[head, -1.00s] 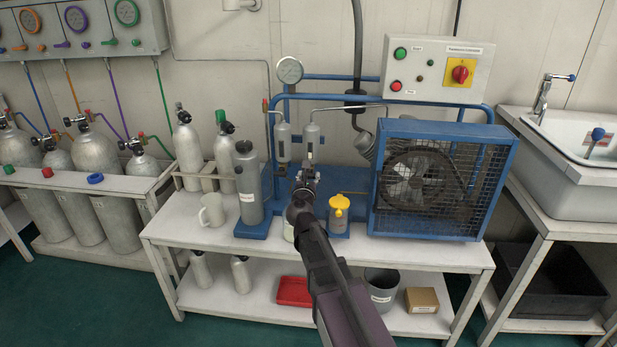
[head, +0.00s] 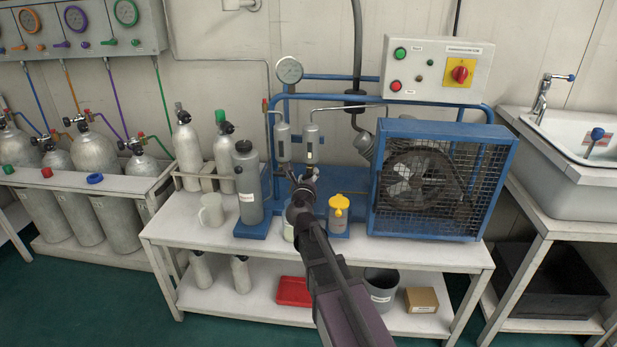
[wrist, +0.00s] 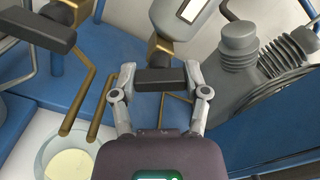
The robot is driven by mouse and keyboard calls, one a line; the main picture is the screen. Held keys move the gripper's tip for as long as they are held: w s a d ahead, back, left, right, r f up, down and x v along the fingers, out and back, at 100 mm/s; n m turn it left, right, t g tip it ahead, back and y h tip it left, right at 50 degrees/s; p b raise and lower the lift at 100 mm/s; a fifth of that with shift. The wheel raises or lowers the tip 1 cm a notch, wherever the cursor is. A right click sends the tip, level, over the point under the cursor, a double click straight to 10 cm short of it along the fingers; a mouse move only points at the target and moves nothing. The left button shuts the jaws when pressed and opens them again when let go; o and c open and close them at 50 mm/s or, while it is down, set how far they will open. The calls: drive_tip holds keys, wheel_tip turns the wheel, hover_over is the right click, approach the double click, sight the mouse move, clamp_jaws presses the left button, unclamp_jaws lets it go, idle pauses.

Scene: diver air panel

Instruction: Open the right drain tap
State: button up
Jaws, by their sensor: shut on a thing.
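Two grey separator cylinders hang on the blue frame in the head view, a left one (head: 283,141) and a right one (head: 312,143). In the wrist view, the right drain tap has a brass body (wrist: 160,46) below the right cylinder (wrist: 187,14) and a black handle (wrist: 160,80). My gripper (wrist: 160,77) is shut on this black handle, one finger at each end. The left tap's black handle (wrist: 38,30) stands apart to the left. In the head view my gripper (head: 302,181) hides the right tap.
A clear jar with pale contents (wrist: 68,160) stands below at the left in the wrist view. Brass drain pipes (wrist: 78,92) hang close to my left finger. Grey ribbed parts (wrist: 240,45) are at the right. A yellow-topped container (head: 339,214) and fan cage (head: 440,180) stand to the right.

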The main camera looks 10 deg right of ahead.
drive_tip(key=n, duration=0.4)
drive_tip(key=shift+n, duration=0.3)
drive_tip(key=n, duration=0.4)
drive_tip(key=shift+n, duration=0.4)
drive_tip(key=o, duration=1.2)
drive_tip(key=shift+c, duration=0.2)
drive_tip(key=v, duration=1.2)
